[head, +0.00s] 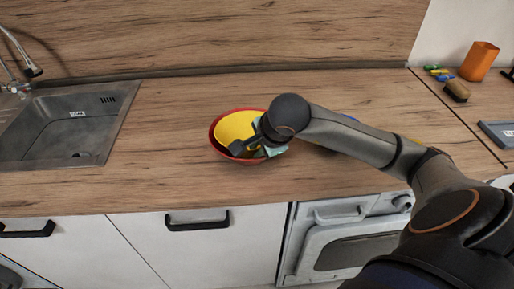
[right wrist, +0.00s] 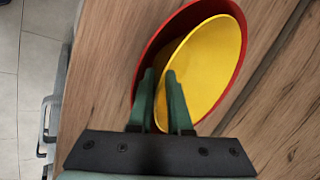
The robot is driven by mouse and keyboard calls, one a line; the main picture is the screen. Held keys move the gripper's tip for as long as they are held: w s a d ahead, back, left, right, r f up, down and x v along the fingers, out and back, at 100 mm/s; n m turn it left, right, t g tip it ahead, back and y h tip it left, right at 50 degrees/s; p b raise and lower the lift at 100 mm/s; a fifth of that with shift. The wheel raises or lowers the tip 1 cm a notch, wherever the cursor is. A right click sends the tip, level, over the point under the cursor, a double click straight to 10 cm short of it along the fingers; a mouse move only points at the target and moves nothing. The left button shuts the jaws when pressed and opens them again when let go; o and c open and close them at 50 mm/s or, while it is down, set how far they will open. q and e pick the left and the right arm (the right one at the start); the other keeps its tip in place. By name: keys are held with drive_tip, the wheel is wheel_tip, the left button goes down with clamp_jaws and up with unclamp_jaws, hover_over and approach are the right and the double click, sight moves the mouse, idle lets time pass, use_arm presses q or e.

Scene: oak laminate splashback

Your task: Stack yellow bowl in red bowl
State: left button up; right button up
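The red bowl (head: 217,148) stands on the wooden counter, left of the middle in the head view. The yellow bowl (head: 234,126) is inside it, off-centre, and its rim looks tilted. In the right wrist view the red bowl (right wrist: 142,62) shows around the yellow bowl (right wrist: 208,62). My right gripper (right wrist: 160,73) reaches into the bowls at their near side. Its two green fingers stand apart with the yellow bowl's edge between them and a visible gap. In the head view my right gripper (head: 262,150) partly covers the bowls' right side. My left gripper is not in view.
A sink (head: 70,122) with a tap is set in the counter at left. The counter between sink and bowls is clear.

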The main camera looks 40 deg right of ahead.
drive_tip(key=shift+r, duration=0.15)
drive_tip(key=shift+r+p, duration=0.2)
drive_tip(key=shift+p, duration=0.1)
drive_tip(key=shift+r+p, duration=0.7)
drive_tip(key=shift+r, duration=0.1)
drive_tip(key=v, duration=1.1)
drive_tip(key=shift+s, duration=0.25)
drive_tip(key=shift+f, duration=0.1)
